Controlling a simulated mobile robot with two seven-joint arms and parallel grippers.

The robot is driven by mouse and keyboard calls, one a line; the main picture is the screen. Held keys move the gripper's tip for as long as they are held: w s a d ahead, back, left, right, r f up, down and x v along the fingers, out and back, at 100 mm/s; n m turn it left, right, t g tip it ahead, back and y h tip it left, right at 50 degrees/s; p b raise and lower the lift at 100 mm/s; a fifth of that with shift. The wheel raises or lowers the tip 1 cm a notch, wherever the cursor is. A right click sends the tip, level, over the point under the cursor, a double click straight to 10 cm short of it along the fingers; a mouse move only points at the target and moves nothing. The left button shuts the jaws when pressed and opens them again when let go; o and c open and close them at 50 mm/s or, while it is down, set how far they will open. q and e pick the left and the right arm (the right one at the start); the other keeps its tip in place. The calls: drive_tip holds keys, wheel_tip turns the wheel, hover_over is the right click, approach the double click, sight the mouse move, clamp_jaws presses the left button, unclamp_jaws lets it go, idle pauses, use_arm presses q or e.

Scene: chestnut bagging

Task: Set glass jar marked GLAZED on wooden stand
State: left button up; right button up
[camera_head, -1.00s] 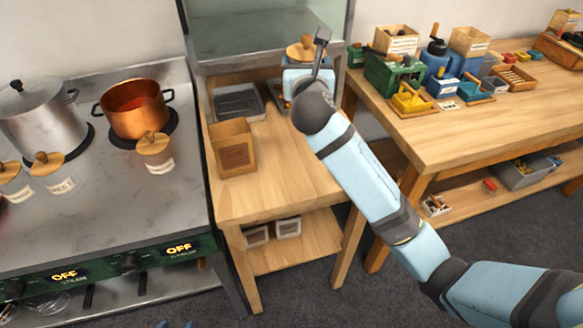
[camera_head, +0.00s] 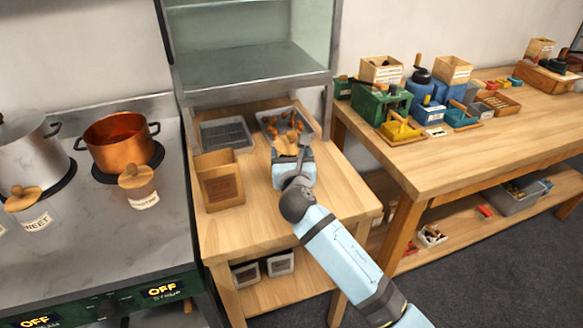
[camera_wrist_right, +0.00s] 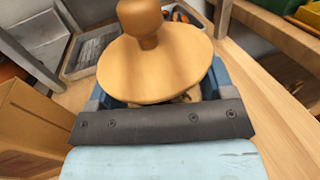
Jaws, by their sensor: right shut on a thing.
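My right gripper (camera_head: 291,166) is shut on a lidded jar, above or on the light wooden table between stove and workbench. The jar's round wooden lid (camera_head: 286,144) with its knob also shows large in the right wrist view (camera_wrist_right: 155,65), between the blue fingers. The jar's body and label are mostly hidden, so I cannot read GLAZED or tell whether its base touches the table. The wooden table (camera_head: 245,225), with a lower shelf, is the only stand-like piece I can make out. My left gripper is not in view.
An open wooden box (camera_head: 220,180) stands left of the gripper. Behind are a grey tray (camera_head: 224,134) and a tray of brown pieces (camera_head: 308,127), under a glass-fronted cabinet (camera_head: 255,45). Lidded jars (camera_head: 140,188) and a copper pot (camera_head: 120,145) stand on the stove. The table's front right is clear.

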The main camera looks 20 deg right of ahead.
wheel_tip(320, 180, down, 3)
drive_tip(key=shift+f+b, duration=0.15)
drive_tip(key=shift+b, duration=0.25)
drive_tip(key=o, duration=1.1)
drive_tip(key=shift+f, duration=0.1)
drive_tip(key=p+v, duration=0.1)
drive_tip(key=v, duration=1.1)
drive_tip(key=shift+s, duration=0.1)
